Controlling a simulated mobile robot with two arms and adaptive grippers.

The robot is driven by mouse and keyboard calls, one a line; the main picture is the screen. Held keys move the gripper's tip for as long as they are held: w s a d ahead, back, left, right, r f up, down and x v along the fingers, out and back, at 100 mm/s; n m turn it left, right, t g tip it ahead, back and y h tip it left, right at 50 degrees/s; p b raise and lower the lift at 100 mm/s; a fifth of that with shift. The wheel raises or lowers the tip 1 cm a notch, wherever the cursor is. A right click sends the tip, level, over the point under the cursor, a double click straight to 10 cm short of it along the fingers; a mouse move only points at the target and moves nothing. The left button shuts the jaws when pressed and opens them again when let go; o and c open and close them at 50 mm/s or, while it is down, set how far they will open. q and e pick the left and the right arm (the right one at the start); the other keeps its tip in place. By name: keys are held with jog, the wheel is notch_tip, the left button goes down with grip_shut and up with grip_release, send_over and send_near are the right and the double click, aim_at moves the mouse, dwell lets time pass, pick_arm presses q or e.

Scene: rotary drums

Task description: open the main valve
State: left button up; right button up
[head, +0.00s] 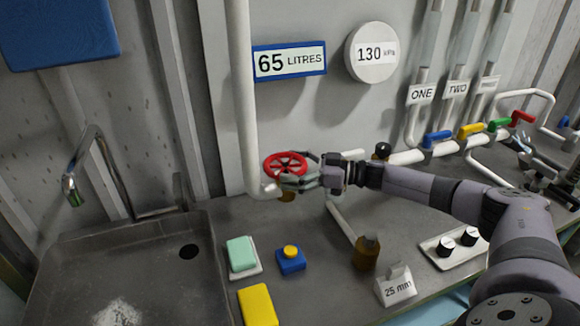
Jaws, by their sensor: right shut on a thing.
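The main valve is most likely the red handwheel (285,164) on the white pipe, low on the wall at the middle of the head view. My right gripper (296,180) reaches in from the right and is shut on the near right part of the wheel's rim. The fingers hide part of the rim and the valve body below. How far the valve is turned cannot be told. My left gripper is not in view.
A metal sink (130,270) with a tap (88,160) is at left. Coloured lever valves (470,130) line the pipe at right.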

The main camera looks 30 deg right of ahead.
aim_at(290, 163)
jog(key=shift+r, duration=0.15)
jog(key=o, duration=0.8)
notch_tip(290, 163, up, 10)
jog(key=shift+f, duration=0.1)
